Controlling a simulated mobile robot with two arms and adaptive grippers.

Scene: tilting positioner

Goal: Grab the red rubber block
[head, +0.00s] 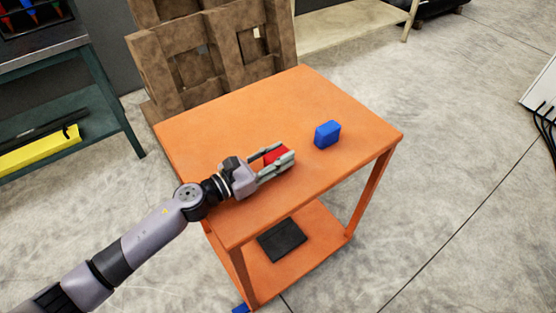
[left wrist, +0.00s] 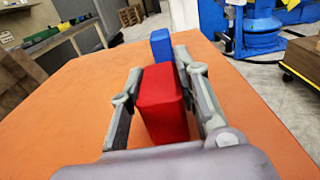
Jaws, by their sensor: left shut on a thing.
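The red rubber block (head: 273,155) is between the fingers of my left gripper (head: 279,159), over the orange table's top. In the left wrist view the red block (left wrist: 163,103) stands upright between the two grey fingers of the left gripper (left wrist: 158,88). The gripper is shut on it. The fingers partly hide the block in the head view. I cannot tell whether its base touches the table. My right gripper is in neither view.
A blue block (head: 327,134) stands on the orange table (head: 230,118) beyond the fingertips; it also shows in the left wrist view (left wrist: 161,45). A dark flat plate (head: 282,240) lies on the lower shelf. Wooden pallets (head: 215,50) stand behind the table.

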